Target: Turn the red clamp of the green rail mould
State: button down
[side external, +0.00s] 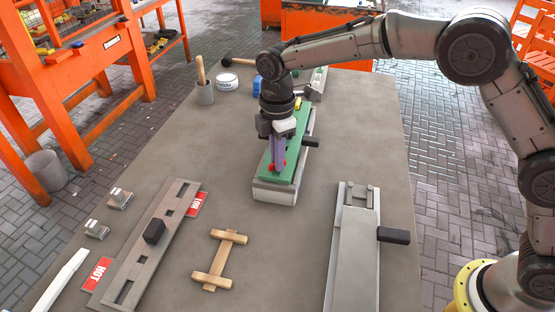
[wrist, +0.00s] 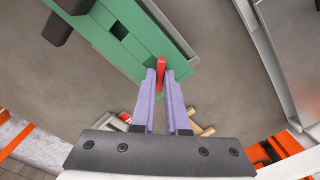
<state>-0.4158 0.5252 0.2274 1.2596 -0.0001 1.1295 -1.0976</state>
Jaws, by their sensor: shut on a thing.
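The green rail mould (side external: 290,165) lies on a grey block base (side external: 274,194) in the middle of the table; it also shows in the wrist view (wrist: 145,32). The red clamp (wrist: 161,66) stands at the mould's near end, and a bit of it shows in the side view (side external: 271,168). My gripper (side external: 278,165) points down over that end. In the wrist view its purple fingers (wrist: 161,75) are shut on the red clamp, one on each side. The lower part of the clamp is hidden between the fingers.
A grey mould with a dark handle (side external: 393,235) lies at right. A long slotted plate (side external: 181,210) with a black block (side external: 154,231) lies at left. A wooden frame (side external: 220,260) lies in front.

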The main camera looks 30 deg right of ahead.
jog(key=m, duration=0.4)
jog(key=shift+m, duration=0.3)
dwell(0.3)
jog(key=m, duration=0.4)
jog(key=c, duration=0.8)
grip_release()
jog(key=shift+o, duration=0.2)
jog(key=shift+r, duration=0.1)
